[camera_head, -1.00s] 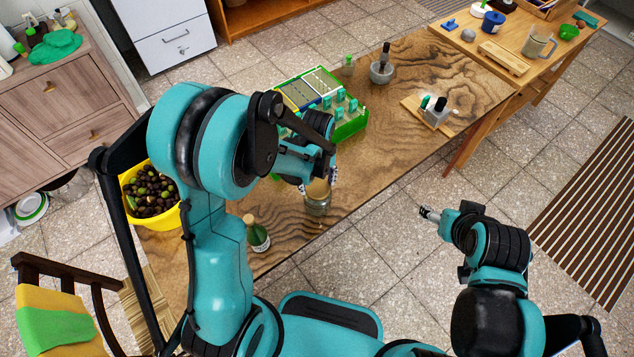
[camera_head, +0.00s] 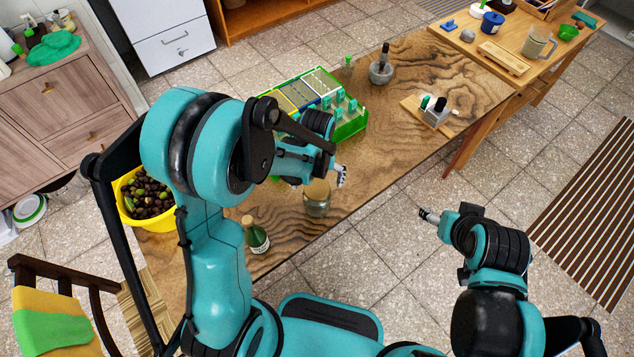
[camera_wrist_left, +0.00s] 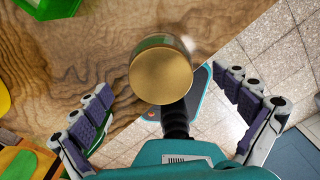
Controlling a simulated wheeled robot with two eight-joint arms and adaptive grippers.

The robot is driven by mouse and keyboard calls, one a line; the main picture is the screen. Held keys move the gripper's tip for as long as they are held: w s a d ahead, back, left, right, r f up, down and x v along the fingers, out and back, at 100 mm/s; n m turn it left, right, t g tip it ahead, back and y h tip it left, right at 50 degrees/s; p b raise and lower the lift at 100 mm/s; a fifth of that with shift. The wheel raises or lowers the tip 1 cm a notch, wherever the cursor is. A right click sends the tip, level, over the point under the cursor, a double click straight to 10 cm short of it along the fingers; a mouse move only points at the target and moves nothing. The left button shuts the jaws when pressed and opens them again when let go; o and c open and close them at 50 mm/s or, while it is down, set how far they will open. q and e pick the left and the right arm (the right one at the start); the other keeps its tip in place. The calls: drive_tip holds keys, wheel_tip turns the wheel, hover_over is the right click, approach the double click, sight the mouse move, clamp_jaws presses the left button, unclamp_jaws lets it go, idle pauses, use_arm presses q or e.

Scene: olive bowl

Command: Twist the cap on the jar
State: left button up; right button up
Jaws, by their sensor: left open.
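The glass jar (camera_head: 318,206) stands upright near the front edge of the wooden table. Its gold cap (camera_head: 317,188) sits on top; whether it is tight cannot be told. In the left wrist view the round cap (camera_wrist_left: 160,76) hides most of the jar. My left gripper (camera_wrist_left: 170,86) is open and empty, its padded fingers spread wide on either side below the cap in the picture, apart from it. In the head view my left arm partly hides this gripper, just behind the jar. My right gripper (camera_head: 429,215) is off the table's front side; its jaws are too small to judge.
A green crate (camera_head: 352,128) lies behind. The table right of the jar is clear.

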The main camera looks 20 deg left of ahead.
sight(317, 187)
use_arm(q)
drive_tip(key=shift+r+p, duration=2.25)
drive_tip(key=shift+r, duration=0.8)
drive_tip(key=shift+r, duration=0.1)
drive_tip(key=s+a+r+n+t+b, duration=0.2)
drive_tip(key=s+r+n+t+b, duration=0.1)
drive_tip(key=n, duration=1.3)
drive_tip(key=s+a+r+n+t+b, duration=0.2)
drive_tip(key=s+r+n, duration=0.4)
drive_tip(key=n, duration=1)
drive_tip(key=shift+s+a+t+b, duration=0.25)
drive_tip(key=shift+s+t+b, duration=0.35)
drive_tip(key=shift+s+t, duration=0.4)
